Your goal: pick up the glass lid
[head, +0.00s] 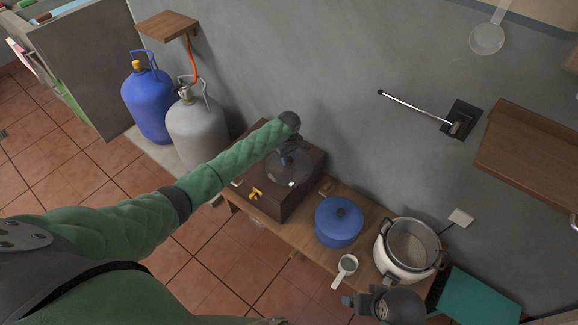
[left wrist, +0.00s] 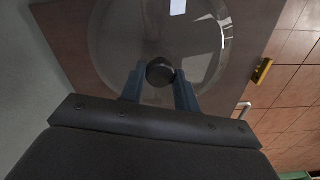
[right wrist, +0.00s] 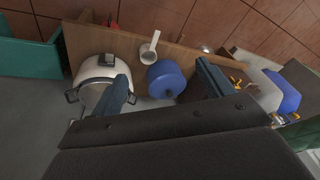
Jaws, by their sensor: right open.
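The glass lid (left wrist: 205,45) is a clear round disc with a dark knob (left wrist: 160,72). In the head view the lid (head: 287,170) shows over the brown box (head: 303,190) on the wooden counter; I cannot tell if it touches the box. My left gripper (head: 288,148) reaches down over the lid. In the left wrist view its fingers (left wrist: 160,80) press close on both sides of the knob, and the gripper is shut on it. My right gripper (right wrist: 168,85) is open and empty, with the counter below it. In the head view it shows at the lower right (head: 362,303).
A blue pot (head: 339,222), a white cooker (head: 388,266) and a small white cup (head: 346,266) stand right of the box. Blue (head: 148,105) and grey (head: 196,130) gas bottles stand left. A metal bar (head: 415,110) sticks out from the wall behind.

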